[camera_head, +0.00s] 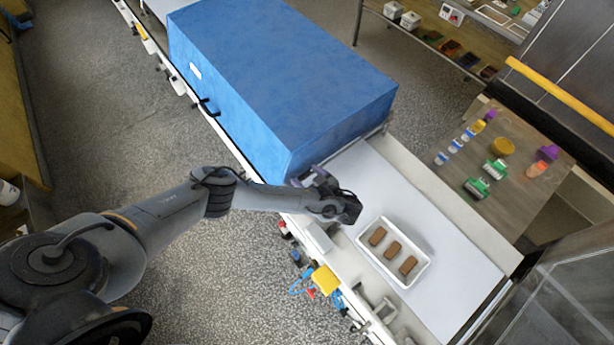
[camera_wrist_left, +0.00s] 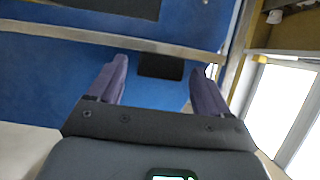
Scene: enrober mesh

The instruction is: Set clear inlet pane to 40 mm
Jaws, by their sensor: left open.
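My left gripper (camera_head: 314,176) is at the near end of the blue enrober housing (camera_head: 285,85), low over the belt's left side. In the left wrist view its two purple-grey fingers (camera_wrist_left: 160,78) are apart. A small black block (camera_wrist_left: 160,65) shows in the gap between them, against blue; I cannot tell whether the fingers touch it. A grey metal bar (camera_wrist_left: 110,42) crosses beyond it. I cannot make out the clear inlet pane for certain; the housing's near end is partly hidden by my gripper. My right gripper is not in view.
A white tray (camera_head: 364,238) with three brown bars stands on the pale belt (camera_head: 450,258), nearer than my gripper. A yellow block (camera_head: 325,280) is at the machine's left edge. A side table (camera_head: 520,200) at right holds several small coloured items.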

